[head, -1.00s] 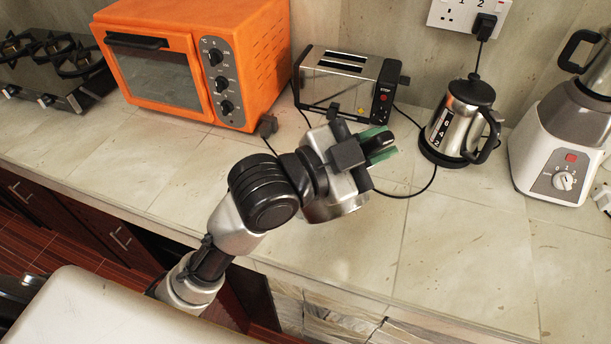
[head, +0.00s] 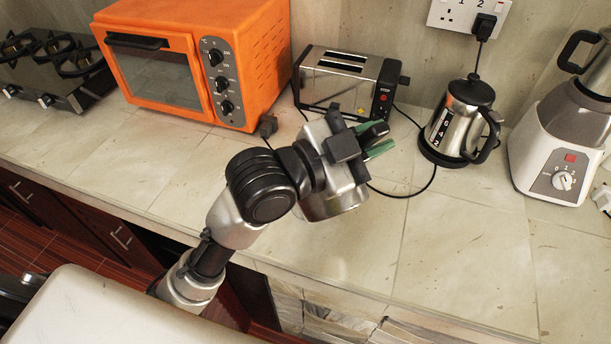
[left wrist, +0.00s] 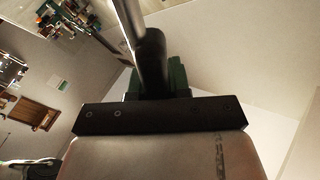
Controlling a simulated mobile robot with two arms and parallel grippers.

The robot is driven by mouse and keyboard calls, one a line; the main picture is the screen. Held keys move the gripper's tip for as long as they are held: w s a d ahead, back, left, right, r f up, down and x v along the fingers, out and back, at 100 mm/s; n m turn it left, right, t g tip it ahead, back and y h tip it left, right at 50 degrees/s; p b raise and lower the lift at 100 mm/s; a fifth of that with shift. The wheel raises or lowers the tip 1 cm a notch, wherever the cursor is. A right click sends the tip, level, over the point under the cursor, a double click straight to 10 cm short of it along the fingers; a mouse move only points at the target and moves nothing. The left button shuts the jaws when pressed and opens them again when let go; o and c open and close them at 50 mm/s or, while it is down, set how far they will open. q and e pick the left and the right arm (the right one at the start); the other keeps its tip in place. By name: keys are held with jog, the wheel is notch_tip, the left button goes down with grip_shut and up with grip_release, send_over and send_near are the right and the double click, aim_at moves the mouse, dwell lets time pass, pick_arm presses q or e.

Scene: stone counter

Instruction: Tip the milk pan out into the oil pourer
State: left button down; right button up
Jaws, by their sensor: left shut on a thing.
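My left gripper (head: 374,142) hangs above the counter in front of the toaster, with green-padded fingers. In the left wrist view the fingers (left wrist: 155,80) are closed on a dark handle, with a shiny metal part beyond it. This handle (left wrist: 151,60) belongs to what looks like the milk pan. I cannot make out the oil pourer in either view. My right gripper is not in view.
An orange oven (head: 200,65), a toaster (head: 345,80), a steel kettle (head: 460,125) and a blender (head: 565,140) line the back of the counter. A black cord (head: 415,192) curves behind the gripper. The counter front (head: 440,255) at right is clear.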

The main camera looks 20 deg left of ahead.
pick_arm(q)
jog(key=shift+w+a+r+n+p, duration=0.45)
jog(key=shift+w+a+r+n, duration=0.5)
jog(key=shift+w+a, duration=0.2)
dwell(1.9)
jog(key=shift+w+a+r+n+p, duration=0.25)
jog(key=shift+w+a+r+n, duration=0.15)
jog(key=shift+w+a, duration=0.2)
jog(key=shift+w+a+r+n+p, duration=0.2)
jog(key=shift+w+a+r+n, duration=0.05)
jog(key=shift+w+a+n, duration=0.25)
dwell(1.4)
jog(key=shift+n, duration=0.95)
jog(key=shift+w+a+r+p, duration=0.2)
jog(key=shift+w+a, duration=0.7)
jog(key=shift+a, duration=0.05)
jog(key=shift+w+a+r+p, duration=0.15)
jog(key=shift+w+a+p, duration=0.05)
jog(key=shift+w+a, duration=0.7)
